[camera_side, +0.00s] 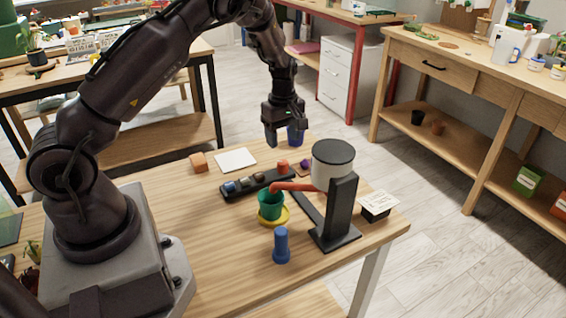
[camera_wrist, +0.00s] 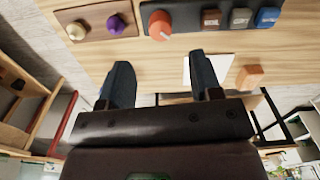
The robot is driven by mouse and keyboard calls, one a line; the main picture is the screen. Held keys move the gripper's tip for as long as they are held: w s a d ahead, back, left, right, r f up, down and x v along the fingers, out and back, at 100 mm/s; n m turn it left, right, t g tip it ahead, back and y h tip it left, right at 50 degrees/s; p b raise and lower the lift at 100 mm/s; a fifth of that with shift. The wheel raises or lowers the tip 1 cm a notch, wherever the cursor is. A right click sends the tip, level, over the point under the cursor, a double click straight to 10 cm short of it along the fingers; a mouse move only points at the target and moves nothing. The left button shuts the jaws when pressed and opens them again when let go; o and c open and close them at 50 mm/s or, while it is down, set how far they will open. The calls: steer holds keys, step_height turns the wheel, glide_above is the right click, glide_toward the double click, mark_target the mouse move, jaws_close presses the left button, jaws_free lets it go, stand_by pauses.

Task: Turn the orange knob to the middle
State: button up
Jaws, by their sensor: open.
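The orange knob (camera_wrist: 160,22) sits at one end of a dark panel (camera_wrist: 188,12) in the wrist view, with a pale mark on its edge nearest my gripper. In the side view the orange knob (camera_side: 283,166) stands at the right end of the dark strip. My gripper (camera_wrist: 162,75) is open and empty, its two fingers apart and pointing toward the panel. In the side view my gripper (camera_side: 284,138) is above the table's far side, higher than the knob and apart from it. The knob's scale is too small to read.
A white card (camera_side: 235,160) and orange block (camera_side: 199,162) lie left. A black stand (camera_side: 339,215), green pot (camera_side: 270,207) and blue cylinder (camera_side: 281,246) stand in front.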

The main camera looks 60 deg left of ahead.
mark_target(283, 162)
step_height(283, 162, down, 8)
steer(key=shift+f, duration=0.25)
steer(key=c, duration=0.9)
